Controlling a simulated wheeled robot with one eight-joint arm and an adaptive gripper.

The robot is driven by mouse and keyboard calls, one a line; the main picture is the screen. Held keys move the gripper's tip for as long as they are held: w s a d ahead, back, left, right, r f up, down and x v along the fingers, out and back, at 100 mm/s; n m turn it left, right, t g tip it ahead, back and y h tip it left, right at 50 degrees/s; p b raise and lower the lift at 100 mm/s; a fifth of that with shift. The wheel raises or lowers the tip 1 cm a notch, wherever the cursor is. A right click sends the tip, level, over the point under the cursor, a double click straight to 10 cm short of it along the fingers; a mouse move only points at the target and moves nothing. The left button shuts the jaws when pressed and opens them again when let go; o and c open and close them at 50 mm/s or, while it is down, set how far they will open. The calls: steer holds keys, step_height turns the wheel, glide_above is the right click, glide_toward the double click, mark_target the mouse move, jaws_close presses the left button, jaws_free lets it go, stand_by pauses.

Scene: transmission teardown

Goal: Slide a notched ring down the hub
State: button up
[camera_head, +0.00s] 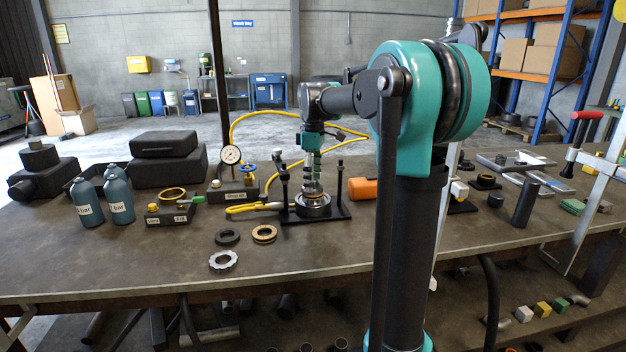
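A silver ring with a notched edge (223,261) lies flat on the bench near its front edge. A dark ring (227,238) and a tan ring (264,233) lie behind it. A dark round hub (313,207) sits on a black stand (342,213) with uprights on both sides. My gripper (312,186) points down directly over the hub, between the uprights. Its fingers are small here and overlap the hub's upper part, so I cannot tell whether they hold a ring or touch the hub.
A yellow hose (268,186) loops behind and left of the stand. A pressure gauge (231,156), blue bottles (119,195) and black cases (170,168) stand to the left. An orange object (362,188) lies right of the stand. The bench front (150,270) is clear.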

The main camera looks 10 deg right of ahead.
steer(key=shift+o, duration=0.2)
step_height(320, 180, up, 19)
stand_by(1.2)
